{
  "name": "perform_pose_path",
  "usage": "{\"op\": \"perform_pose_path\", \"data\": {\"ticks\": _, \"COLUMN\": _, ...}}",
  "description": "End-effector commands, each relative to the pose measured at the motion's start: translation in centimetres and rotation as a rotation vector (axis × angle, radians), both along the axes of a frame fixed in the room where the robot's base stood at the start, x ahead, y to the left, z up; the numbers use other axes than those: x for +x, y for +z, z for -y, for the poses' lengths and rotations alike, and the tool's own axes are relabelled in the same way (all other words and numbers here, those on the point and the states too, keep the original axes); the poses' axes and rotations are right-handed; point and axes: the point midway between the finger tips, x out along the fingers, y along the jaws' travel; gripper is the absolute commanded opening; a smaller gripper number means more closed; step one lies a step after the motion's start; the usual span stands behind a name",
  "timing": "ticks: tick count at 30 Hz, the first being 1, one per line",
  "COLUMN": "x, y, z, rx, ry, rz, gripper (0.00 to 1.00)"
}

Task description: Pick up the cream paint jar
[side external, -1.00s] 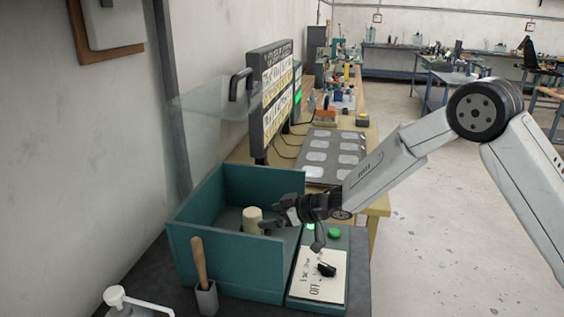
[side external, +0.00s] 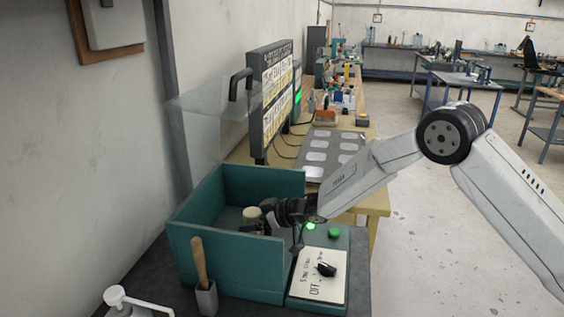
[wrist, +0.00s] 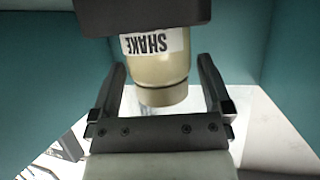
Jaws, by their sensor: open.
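The cream paint jar (side external: 252,213) stands inside the teal open-topped box in the side view, partly hidden by my gripper. In the wrist view the jar (wrist: 160,72) carries a white label reading SHAKE, upside down. A dark block across the top of that view hides one end of it. My gripper (side external: 262,224) reaches into the box at the jar. In the wrist view my gripper (wrist: 162,80) is open, with one finger on each side of the jar and gaps visible between.
The teal box (side external: 215,262) has walls around the jar, with a clear raised lid (side external: 205,125) above. A control panel (side external: 320,275) with a black knob and green lights adjoins it. A wooden-handled brush (side external: 199,262) stands in a holder by the near wall.

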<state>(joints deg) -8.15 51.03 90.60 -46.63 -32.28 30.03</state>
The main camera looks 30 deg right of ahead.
Motion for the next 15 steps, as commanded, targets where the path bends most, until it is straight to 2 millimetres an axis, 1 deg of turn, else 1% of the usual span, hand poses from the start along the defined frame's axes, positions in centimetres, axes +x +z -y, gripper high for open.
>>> {"op": "perform_pose_path", "data": {"ticks": 5, "x": 0.62, "y": -0.39, "z": -0.4, "rx": -0.001, "ry": -0.001, "rz": -0.001, "gripper": 1.0}}
{"op": "perform_pose_path", "data": {"ticks": 15, "x": 0.67, "y": -0.37, "z": -0.43, "rx": 0.0, "ry": -0.001, "rz": 0.0, "gripper": 1.0}}
